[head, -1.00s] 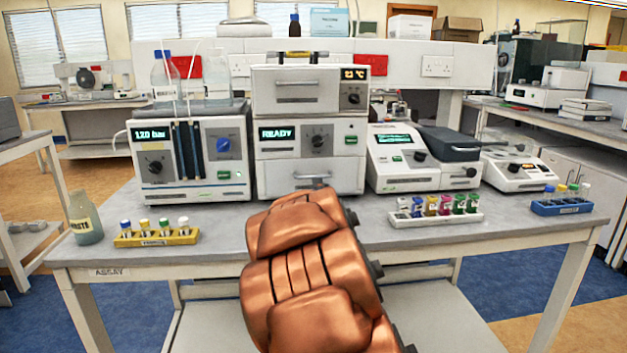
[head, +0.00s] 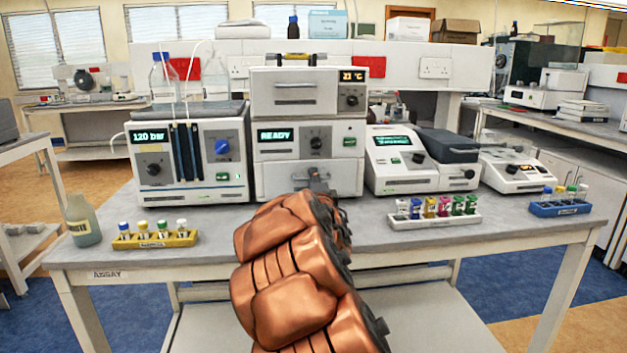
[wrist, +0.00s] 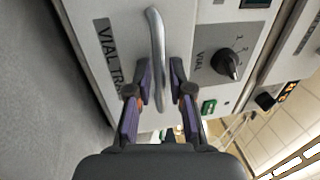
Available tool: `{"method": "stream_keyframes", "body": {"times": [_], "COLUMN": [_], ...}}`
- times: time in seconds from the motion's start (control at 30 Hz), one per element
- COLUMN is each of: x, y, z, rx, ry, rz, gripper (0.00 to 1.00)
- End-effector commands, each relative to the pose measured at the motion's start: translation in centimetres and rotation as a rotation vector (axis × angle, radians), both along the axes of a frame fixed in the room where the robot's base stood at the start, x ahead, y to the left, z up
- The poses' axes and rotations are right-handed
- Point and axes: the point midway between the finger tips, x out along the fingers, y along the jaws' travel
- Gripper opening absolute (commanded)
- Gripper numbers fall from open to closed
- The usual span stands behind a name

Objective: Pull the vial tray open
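The vial tray is the pale front panel (head: 280,183) low on the middle instrument; in the wrist view its face (wrist: 130,20) carries a label reading "VIAL TRA…". It looks closed. Its curved metal handle (wrist: 156,35) runs between the fingers of my gripper (wrist: 160,78). The fingers stand apart on either side of the handle, with gaps showing, so my gripper is open around it. In the head view my gripper (head: 318,182) is at the tray front, and my copper arm hides part of it.
The instrument's upper body (head: 290,140) shows "READY". A yellow vial rack (head: 155,240) stands at left and a white rack (head: 435,219) at right on the bench (head: 220,215). A waste bottle (head: 83,222) stands near the left edge. Other instruments flank the middle one.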

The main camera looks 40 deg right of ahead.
Motion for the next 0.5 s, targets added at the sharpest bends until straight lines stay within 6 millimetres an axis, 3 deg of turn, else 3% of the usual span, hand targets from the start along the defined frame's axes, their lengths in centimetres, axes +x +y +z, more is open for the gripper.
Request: {"method": "stream_keyframes", "body": {"times": [0.23,0.5], "x": [0.01,0.02], "y": [0.01,0.01], "z": [-0.01,-0.02], "rx": [0.0,0.0], "ry": [0.0,0.0], "rz": [0.0,0.0], "gripper": [0.0,0.0]}}
